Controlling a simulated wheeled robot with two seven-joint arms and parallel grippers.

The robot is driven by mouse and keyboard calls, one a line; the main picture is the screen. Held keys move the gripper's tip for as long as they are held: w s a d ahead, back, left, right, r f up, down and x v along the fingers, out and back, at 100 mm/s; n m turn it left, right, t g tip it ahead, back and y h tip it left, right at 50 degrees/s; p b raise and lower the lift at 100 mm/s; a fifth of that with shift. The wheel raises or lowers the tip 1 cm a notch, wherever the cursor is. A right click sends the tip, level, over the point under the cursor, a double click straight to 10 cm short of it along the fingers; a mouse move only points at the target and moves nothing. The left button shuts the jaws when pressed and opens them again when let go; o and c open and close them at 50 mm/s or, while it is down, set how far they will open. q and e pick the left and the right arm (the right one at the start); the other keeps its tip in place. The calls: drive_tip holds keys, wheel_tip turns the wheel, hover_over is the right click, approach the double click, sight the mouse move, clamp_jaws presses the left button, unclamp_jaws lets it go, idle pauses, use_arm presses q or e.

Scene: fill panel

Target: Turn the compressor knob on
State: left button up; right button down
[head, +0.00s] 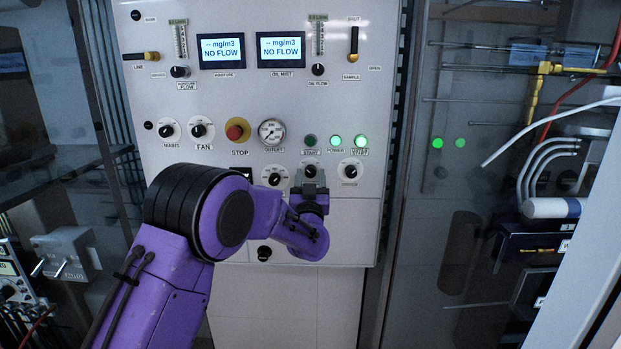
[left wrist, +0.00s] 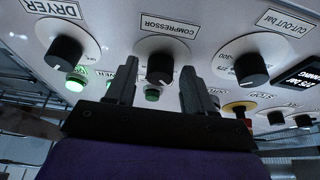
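The compressor knob (left wrist: 160,67) is a black knob on a white dial, under the label COMPRESSOR in the left wrist view. My left gripper (left wrist: 155,82) is open, with one finger on each side of this knob. A gap shows between the knob and each finger, and I cannot tell whether either touches. In the head view my left gripper (head: 312,185) is at the lower right of the white panel (head: 200,225), and it and the purple arm partly hide the compressor dial. My right gripper is in neither view.
The dryer knob (left wrist: 68,50) and the cutout bar knob (left wrist: 250,68) flank the compressor knob. A red stop button (head: 237,130) and a pressure gauge (head: 271,131) sit above. Green lights (head: 335,141) glow near the gripper. A glass-fronted cabinet (head: 470,200) stands at right.

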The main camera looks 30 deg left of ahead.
use_arm(q)
drive_tip(key=c, duration=0.8)
drive_tip(key=shift+m, duration=0.3)
drive_tip(key=m+t+h+b, duration=0.1)
drive_tip(key=m+h+b, duration=0.1)
drive_tip(key=m, duration=0.3)
drive_tip(key=shift+s+a+f+h, duration=0.1)
drive_tip(key=shift+a+h, duration=0.05)
drive_tip(key=shift+h, duration=0.35)
drive_tip(key=m+h+b, duration=0.1)
drive_tip(key=m, duration=0.2)
drive_tip(key=m+h+b, duration=0.1)
drive_tip(key=m, duration=0.2)
drive_tip(key=shift+s+a+h, duration=0.15)
drive_tip(key=shift+h, duration=0.25)
drive_tip(key=m, duration=0.2)
drive_tip(key=m+h+b, duration=0.1)
drive_tip(key=m, duration=0.1)
drive_tip(key=m+h, duration=0.1)
drive_tip(key=shift+a+r+m+g, duration=0.1)
drive_tip(key=shift+r+m+g, duration=0.3)
drive_tip(key=m, duration=0.2)
drive_tip(key=shift+r+m+g+h, duration=0.15)
drive_tip(key=shift+m+g+h, duration=0.15)
drive_tip(key=shift+h, duration=0.1)
drive_tip(key=shift+r+m+g, duration=0.1)
drive_tip(key=shift+m+g, duration=0.4)
drive_tip(key=shift+m, duration=0.6)
